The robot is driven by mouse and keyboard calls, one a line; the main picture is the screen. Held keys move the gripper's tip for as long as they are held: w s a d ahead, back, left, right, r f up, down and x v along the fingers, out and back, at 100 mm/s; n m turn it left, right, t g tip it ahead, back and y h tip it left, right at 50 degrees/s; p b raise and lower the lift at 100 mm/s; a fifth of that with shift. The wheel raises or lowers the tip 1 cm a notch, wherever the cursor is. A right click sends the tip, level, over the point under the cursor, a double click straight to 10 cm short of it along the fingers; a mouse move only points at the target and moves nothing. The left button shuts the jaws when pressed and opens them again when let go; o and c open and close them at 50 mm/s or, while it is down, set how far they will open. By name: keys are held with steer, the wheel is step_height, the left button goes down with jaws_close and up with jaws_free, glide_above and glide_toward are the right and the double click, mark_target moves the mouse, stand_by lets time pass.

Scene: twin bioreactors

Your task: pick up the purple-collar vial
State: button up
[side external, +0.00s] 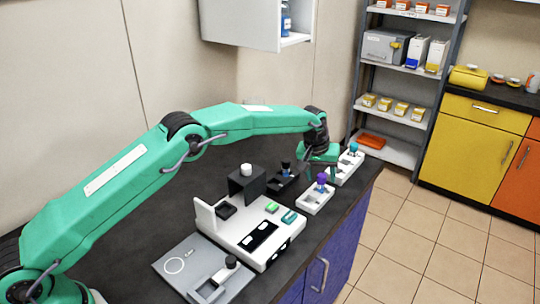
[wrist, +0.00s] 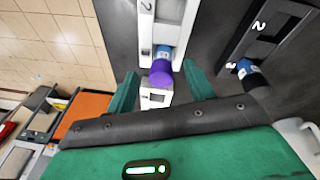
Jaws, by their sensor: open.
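The purple-collar vial (side external: 321,181) stands in a white holder (side external: 313,204) near the bench's front edge. In the wrist view its purple cap (wrist: 161,76) shows at the centre, with a blue-and-white part beside it, in the white holder (wrist: 146,30). My gripper (side external: 320,168) is open and close to the vial in the side view. In the wrist view its two green fingers (wrist: 160,80) lie on either side of the purple cap, with gaps on both sides. Whether the fingers are down at the vial's height, I cannot tell.
A teal-collar vial (side external: 353,148) stands in another white holder (side external: 346,168) behind. A dark holder (side external: 283,186) with a dark-topped vial (side external: 286,167) is to the left. A white device (side external: 240,236) and grey plate (side external: 176,266) occupy the nearer bench.

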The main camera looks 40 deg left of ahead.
stand_by(0.4)
jaws_close()
